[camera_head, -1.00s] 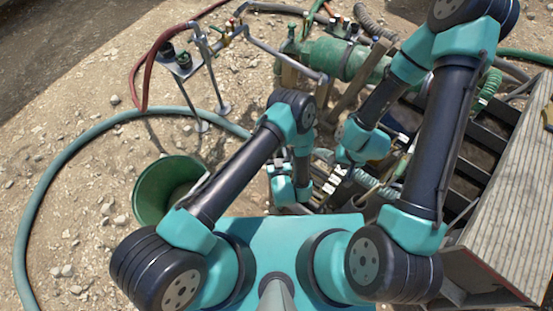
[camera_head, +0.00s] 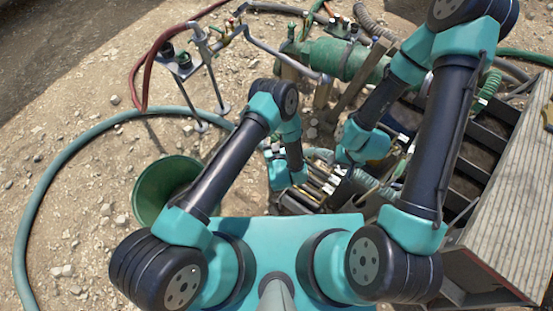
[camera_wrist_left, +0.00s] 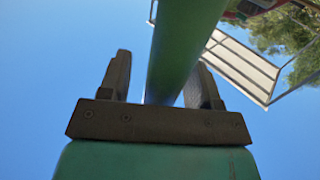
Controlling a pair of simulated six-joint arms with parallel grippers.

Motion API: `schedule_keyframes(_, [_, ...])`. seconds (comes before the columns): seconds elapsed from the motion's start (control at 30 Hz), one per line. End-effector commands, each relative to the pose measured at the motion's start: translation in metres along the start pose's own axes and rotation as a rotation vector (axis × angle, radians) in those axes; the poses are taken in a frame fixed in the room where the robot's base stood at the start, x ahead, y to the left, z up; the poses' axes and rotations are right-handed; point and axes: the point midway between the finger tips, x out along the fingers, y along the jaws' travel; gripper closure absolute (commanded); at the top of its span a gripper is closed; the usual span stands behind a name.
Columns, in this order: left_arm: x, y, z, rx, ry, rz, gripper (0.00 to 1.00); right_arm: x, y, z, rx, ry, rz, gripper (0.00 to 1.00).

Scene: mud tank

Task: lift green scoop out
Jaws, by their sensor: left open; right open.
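In the left wrist view, a thick green bar (camera_wrist_left: 183,40) runs down between the two dark fingers of my left gripper (camera_wrist_left: 160,80). The fingers are apart and not closed on it; I cannot tell whether this bar is part of the green scoop. In the head view, I cannot make out the scoop for certain. My left wrist (camera_head: 287,172) is low at the centre. My right gripper (camera_head: 338,182) is just right of it, open, at the near left edge of the dark slatted tank (camera_head: 470,165). Arm parts and hoses hide much there.
A green bucket (camera_head: 160,188) stands on stony ground left of my left arm. A green pump cylinder (camera_head: 345,62) and a metal pipe stand (camera_head: 212,75) are at the back. A teal hose (camera_head: 40,185) curves around the left. A ridged board (camera_head: 510,215) bounds the right.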

Motion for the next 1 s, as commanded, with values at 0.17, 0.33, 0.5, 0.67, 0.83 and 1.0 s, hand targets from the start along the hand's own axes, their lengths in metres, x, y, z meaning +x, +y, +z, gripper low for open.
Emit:
schedule_keyframes(0.17, [0.0008,0.0001,0.0000,0.000,0.000,0.000,0.42,0.0000,0.0000,0.0000,0.000,0.000,0.000,0.57])
schedule_keyframes(0.33, [0.0007,0.0001,-0.0001,0.000,0.000,0.000,0.42,0.0000,0.0000,0.0000,0.000,0.000,0.000,0.57])
schedule_keyframes(0.5, [0.0006,0.0001,-0.0001,0.000,0.000,0.000,0.47,0.0000,0.0000,0.0000,0.000,0.000,0.000,0.57])
schedule_keyframes(0.67, [0.0006,0.0001,-0.0001,0.000,0.001,0.000,0.63,0.0000,0.0000,0.0000,0.000,0.000,0.000,0.57])
schedule_keyframes(0.83, [0.0006,0.0001,-0.0002,0.000,0.001,0.000,0.79,0.0000,0.0000,0.0000,0.000,0.000,0.000,0.57])
schedule_keyframes(1.0, [0.0006,0.0000,-0.0002,0.000,0.001,0.000,0.95,0.0000,0.0000,0.0000,0.000,0.000,0.000,0.57])
